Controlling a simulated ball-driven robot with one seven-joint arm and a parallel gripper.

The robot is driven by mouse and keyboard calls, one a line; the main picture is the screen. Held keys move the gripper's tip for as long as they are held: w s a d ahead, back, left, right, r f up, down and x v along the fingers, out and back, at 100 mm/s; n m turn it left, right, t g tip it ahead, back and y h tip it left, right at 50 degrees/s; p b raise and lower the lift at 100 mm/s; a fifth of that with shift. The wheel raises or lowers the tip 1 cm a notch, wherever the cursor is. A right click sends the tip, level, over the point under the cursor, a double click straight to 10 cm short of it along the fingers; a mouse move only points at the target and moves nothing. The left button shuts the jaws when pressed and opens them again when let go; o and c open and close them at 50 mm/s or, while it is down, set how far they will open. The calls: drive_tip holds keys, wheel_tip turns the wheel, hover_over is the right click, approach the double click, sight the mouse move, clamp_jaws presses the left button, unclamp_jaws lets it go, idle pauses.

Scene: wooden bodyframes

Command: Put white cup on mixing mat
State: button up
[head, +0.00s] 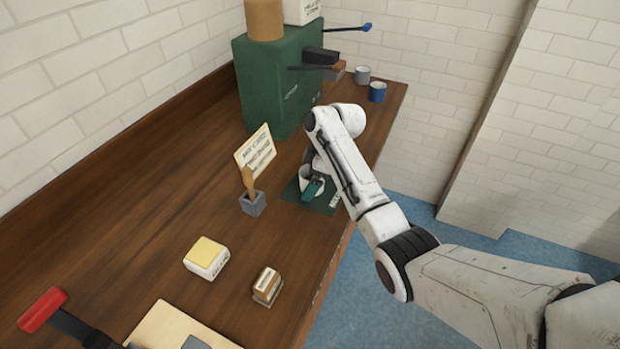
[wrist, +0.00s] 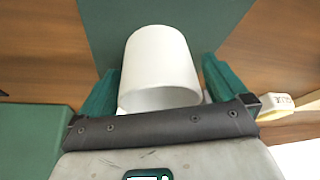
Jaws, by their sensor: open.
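The white cup (wrist: 160,62) is over the dark green mixing mat (wrist: 97,18) in the wrist view. The cup is between the two teal fingers of my gripper (wrist: 161,88), with a gap visible on either side near its walls. Its rim end is toward my palm. My gripper is open around the cup. In the head view my gripper (head: 313,187) is low over the mat (head: 294,193), at the bench's right edge. My arm and fingers partly hide the cup and mat there. I cannot tell whether the cup's base touches the mat.
A green machine (head: 268,82) stands behind the mat, with blue (head: 377,92) and grey (head: 362,75) mugs beyond. A recipe card (head: 255,150) and a grey holder (head: 252,203) stand left of the mat. A yellow-topped box (head: 206,257) and small block (head: 267,285) are nearer.

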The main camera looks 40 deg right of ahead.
drive_tip(key=shift+r, duration=0.1)
drive_tip(key=v, duration=1.2)
idle(0.4)
